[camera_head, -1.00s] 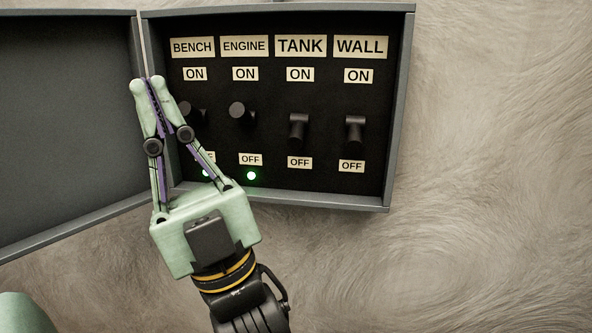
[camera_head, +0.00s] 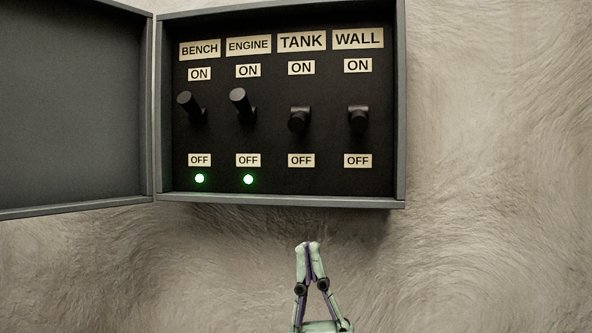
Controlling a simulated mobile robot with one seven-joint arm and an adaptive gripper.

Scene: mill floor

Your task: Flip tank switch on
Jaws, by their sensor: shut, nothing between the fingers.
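The tank switch (camera_head: 298,120) is a short black lever under the TANK label (camera_head: 301,41). It points down, toward its OFF label (camera_head: 301,161), and no green light shows below it. My gripper (camera_head: 309,246) is shut and empty, with its fingers pointing up. In the picture it is below the box's bottom edge, under the tank column, and apart from every switch.
The grey switch box (camera_head: 290,200) has its door (camera_head: 75,110) open to the left. The bench switch (camera_head: 189,104) and engine switch (camera_head: 240,102) point up, with green lights below. The wall switch (camera_head: 358,121) points down. The furry-looking wall right of the box is clear.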

